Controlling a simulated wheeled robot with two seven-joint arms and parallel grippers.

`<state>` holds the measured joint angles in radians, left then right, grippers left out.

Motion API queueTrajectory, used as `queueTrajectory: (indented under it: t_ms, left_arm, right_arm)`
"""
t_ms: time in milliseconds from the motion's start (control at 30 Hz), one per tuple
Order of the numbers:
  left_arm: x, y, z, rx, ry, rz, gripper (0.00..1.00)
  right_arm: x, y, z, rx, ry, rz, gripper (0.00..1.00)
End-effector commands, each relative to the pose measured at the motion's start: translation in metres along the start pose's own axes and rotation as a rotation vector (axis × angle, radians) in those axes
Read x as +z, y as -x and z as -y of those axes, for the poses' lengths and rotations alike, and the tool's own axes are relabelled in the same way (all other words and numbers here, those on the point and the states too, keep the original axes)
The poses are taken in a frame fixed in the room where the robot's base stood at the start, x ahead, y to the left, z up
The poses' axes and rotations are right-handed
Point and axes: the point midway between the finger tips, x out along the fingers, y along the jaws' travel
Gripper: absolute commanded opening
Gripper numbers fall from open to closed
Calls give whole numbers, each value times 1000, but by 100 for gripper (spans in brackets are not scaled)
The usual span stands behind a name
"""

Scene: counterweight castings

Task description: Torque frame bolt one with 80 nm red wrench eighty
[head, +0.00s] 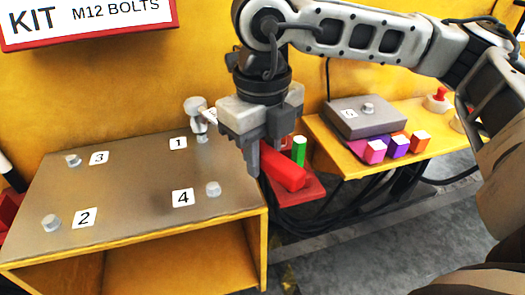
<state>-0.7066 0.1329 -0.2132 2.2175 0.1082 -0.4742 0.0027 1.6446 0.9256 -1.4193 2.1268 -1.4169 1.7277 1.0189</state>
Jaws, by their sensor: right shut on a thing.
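My right gripper (265,158) is shut on the red wrench, whose red handle (288,174) sticks out to the lower right. The wrench's silver head (196,106) shows to the left of the gripper, above bolt one (203,136) by the label 1. I cannot tell whether the head touches the bolt. The middle of the wrench is hidden by the gripper. Bolts also stand by labels 2 (51,223), 3 (73,160) and 4 (213,188) on the brown frame top (135,190). My left gripper is not in view.
A red tray (312,193) with a green upright piece (299,150) is behind the wrench handle. A yellow table (440,142) at right holds a grey block (366,122), coloured cubes (398,147) and a red button (438,95). Black cables hang below. A kit sign (85,20) is upper left.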

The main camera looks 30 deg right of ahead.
Motion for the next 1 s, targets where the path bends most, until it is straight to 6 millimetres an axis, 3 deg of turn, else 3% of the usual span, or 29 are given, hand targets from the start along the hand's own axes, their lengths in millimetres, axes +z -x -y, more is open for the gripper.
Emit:
queueTrajectory:
  t_ms: [1000]
  left_arm:
    - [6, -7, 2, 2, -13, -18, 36]
  right_arm:
    - [-3, -15, 0, 1, 1, 7, 0]
